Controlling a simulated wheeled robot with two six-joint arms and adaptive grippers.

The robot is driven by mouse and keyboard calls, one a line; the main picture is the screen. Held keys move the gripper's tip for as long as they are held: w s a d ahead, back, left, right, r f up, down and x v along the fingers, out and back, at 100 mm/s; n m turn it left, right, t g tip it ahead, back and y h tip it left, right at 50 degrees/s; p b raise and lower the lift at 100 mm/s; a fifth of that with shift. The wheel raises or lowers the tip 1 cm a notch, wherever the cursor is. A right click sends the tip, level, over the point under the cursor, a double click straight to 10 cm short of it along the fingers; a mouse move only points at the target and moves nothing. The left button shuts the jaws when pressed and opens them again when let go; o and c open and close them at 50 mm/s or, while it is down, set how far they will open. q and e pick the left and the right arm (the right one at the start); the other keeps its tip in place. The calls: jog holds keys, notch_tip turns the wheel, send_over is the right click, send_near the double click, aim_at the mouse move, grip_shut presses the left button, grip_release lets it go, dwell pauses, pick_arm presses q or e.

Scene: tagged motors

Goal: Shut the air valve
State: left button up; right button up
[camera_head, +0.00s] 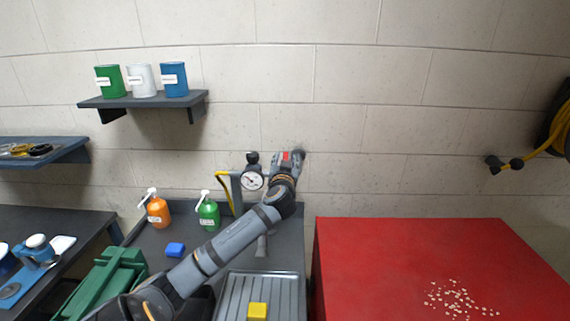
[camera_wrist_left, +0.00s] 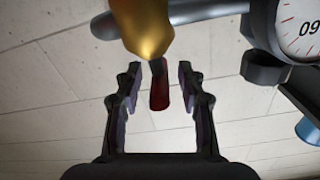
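The air valve shows in the left wrist view as a brass body (camera_wrist_left: 143,25) on a grey pipe (camera_wrist_left: 208,11), with a dark red lever (camera_wrist_left: 159,95) sticking out of it. My left gripper (camera_wrist_left: 159,73) is open, with one finger on each side of the lever. Gaps show between the fingers and the lever. In the head view my left gripper (camera_head: 289,158) is beside the pressure gauge (camera_head: 252,181), close to the wall, and the valve is mostly hidden by it. My right gripper is not in view.
A yellow hose (camera_head: 226,190) runs beside the gauge. An orange bottle (camera_head: 158,212) and a green bottle (camera_head: 208,212) stand on the bench left of it. A grey tray (camera_head: 235,297) holds a yellow block (camera_head: 257,311). A red cabinet (camera_head: 380,260) stands to the right.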

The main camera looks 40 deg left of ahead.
pick_arm(q)
jog(key=v, duration=1.2)
jog(key=shift+w, duration=0.1)
